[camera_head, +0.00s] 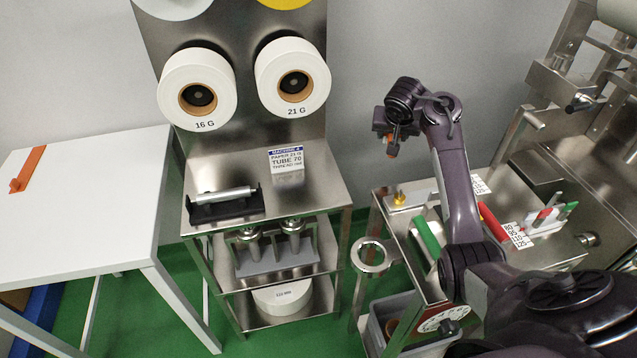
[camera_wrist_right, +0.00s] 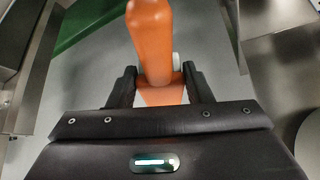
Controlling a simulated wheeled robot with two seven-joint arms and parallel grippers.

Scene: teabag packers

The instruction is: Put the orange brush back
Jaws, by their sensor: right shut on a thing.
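My right gripper (camera_head: 391,141) is raised in the air between the machine stand and the steel workbench. In the right wrist view it is shut on an orange brush (camera_wrist_right: 150,40), with one dark finger on each side of its narrower part. In the head view only a small orange bit of the brush (camera_head: 391,151) shows below the jaws. Most of the brush is hidden there. My left gripper is not in view.
An orange flat tool (camera_head: 28,168) lies on the white table (camera_head: 90,210) at left. The steel workbench (camera_head: 400,217) holds a green-handled thing (camera_head: 428,238), a red one (camera_head: 492,224) and a small rack with red and green tools. A metal ring (camera_head: 371,257) sticks out from its left side.

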